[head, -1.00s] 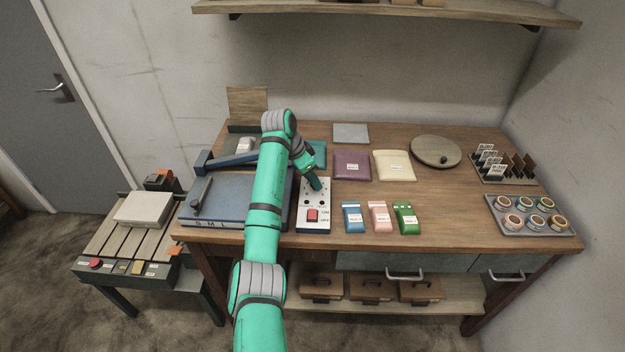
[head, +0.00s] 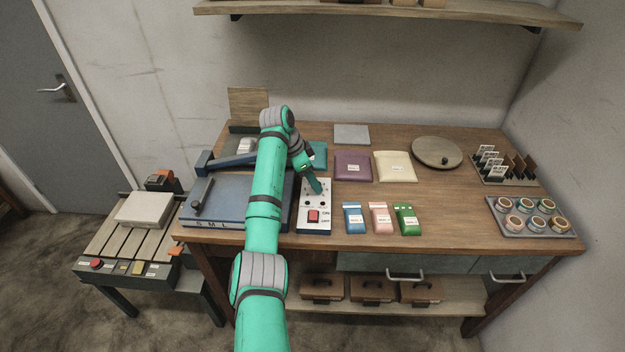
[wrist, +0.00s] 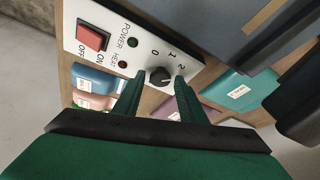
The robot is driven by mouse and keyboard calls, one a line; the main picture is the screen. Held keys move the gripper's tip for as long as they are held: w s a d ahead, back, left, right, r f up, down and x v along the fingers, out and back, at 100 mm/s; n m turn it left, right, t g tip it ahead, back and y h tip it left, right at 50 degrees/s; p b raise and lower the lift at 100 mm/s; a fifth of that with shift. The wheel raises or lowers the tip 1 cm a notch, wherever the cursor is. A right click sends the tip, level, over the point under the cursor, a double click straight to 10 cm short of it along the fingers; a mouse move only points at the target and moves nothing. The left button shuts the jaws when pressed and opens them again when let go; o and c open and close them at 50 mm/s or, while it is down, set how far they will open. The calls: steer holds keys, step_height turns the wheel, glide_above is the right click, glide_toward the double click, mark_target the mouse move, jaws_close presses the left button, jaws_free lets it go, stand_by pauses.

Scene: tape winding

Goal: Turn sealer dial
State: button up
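The sealer control panel (head: 321,224) is a white plate on the workbench, with a red ON/OFF switch (wrist: 92,37) and small POWER and HEAT lamps. Its dial (wrist: 160,76) is a small round dark knob beside the printed marks 0, 1 and 2. My gripper (wrist: 160,78) is open, with its two green fingers on either side of the dial. I cannot tell whether either finger touches it. In the head view my gripper (head: 317,188) points down at the panel's upper part and hides the dial.
The blue sealer (head: 225,205) lies left of the panel. Blue, pink and green packets (head: 380,218) stand close on its right. Teal, purple (head: 352,166) and cream pouches lie behind. A tray of tape rolls (head: 530,222) sits at the far right.

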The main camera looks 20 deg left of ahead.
steer(key=shift+o, duration=0.3)
steer(key=v, duration=1)
steer(key=shift+a+r, duration=0.2)
steer(key=shift+r, duration=0.15)
